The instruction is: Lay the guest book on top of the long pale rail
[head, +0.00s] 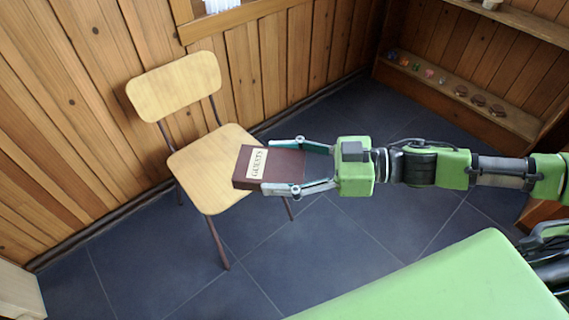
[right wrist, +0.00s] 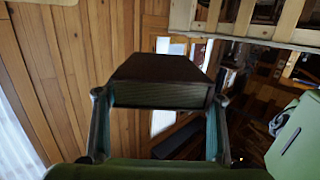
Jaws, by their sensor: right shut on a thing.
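The guest book (head: 272,168) is a dark red-brown block with a pale label reading GUESTS. My right gripper (head: 285,165) is shut on it, one finger on each side. In the head view the book overlaps the chair seat; I cannot tell the height between them. In the right wrist view the book (right wrist: 163,80) sits between the fingers, its page edge facing the camera. A pale slatted wooden piece (right wrist: 262,29) crosses the upper right there; I cannot tell whether it is the long pale rail. No clear rail shows in the head view. My left gripper is not in view.
A pale wooden chair (head: 176,87) stands by the plank wall. A wooden shelf (head: 460,105) at the back right holds several small items. A window ledge (head: 235,20) is at the top. The dark tiled floor (head: 340,235) is open in the middle.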

